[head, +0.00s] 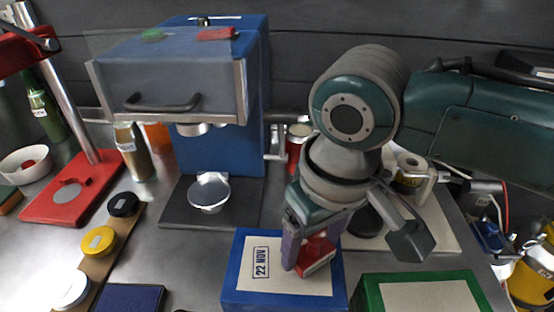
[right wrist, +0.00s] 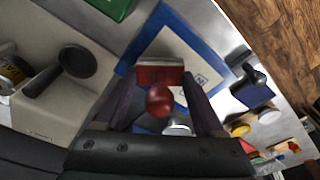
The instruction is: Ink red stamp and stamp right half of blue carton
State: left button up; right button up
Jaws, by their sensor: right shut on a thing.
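The blue carton (head: 236,262) lies at the front centre of the bench in the head view, its white top printed with a framed "22 NOV" on the left half. My right gripper (head: 306,246) is shut on the red stamp (head: 319,254) over the carton's right half. The stamp face points down at or just above the white top; I cannot tell whether they touch. In the right wrist view the red stamp (right wrist: 159,76) sits between the fingers, its round knob towards me, above the carton (right wrist: 152,31). The surface under the stamp is hidden. My left gripper is not in view.
A green carton (head: 369,290) stands close at right. A dark blue pad (head: 130,298) lies at front left, near a wooden strip with black, yellow and white round lids (head: 97,242). A blue press (head: 225,110) stands behind; a red stand (head: 70,190) is far left.

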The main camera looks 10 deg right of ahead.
jog(key=shift+f+b, duration=0.3)
jog(key=shift+f, duration=0.2)
dwell(0.3)
dwell(0.8)
jog(key=shift+f+p, duration=0.1)
jog(key=shift+p, duration=0.2)
dwell(0.6)
notch_tip(320, 180, up, 7)
jog(key=p, duration=0.8)
dwell(0.7)
